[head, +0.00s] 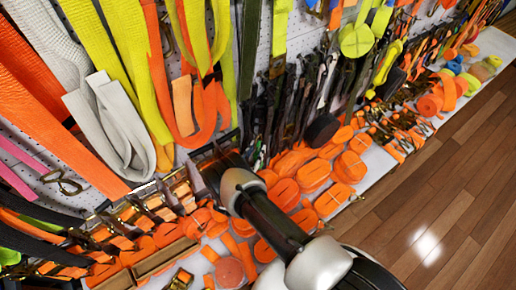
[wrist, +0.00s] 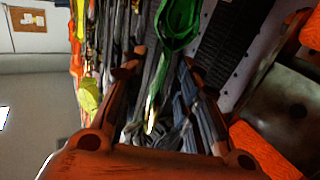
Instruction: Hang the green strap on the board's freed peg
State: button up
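A bright green strap (wrist: 180,22) hangs in a loop at the top of the wrist view, just beyond my fingertips. A thin pale green length appears to run down from it between the fingers. My gripper (wrist: 160,68) has its two reddish-brown fingers spread apart, with nothing clearly pinched between them. In the head view my arm reaches the wall's lower part, and its dark end hides the fingers. Dark green straps (head: 250,45) hang above it there; I cannot tell whether one is the same strap. I cannot make out a bare peg on the board (head: 292,33).
Orange, yellow and white straps (head: 118,125) hang thickly on the left. A pale shelf (head: 375,165) below holds several orange strap rolls (head: 313,172) close beside my arm. Dark straps and buckles crowd the wall right of my gripper. The wooden floor (head: 440,200) is clear.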

jog(key=v, duration=1)
jog(key=shift+s, duration=0.2)
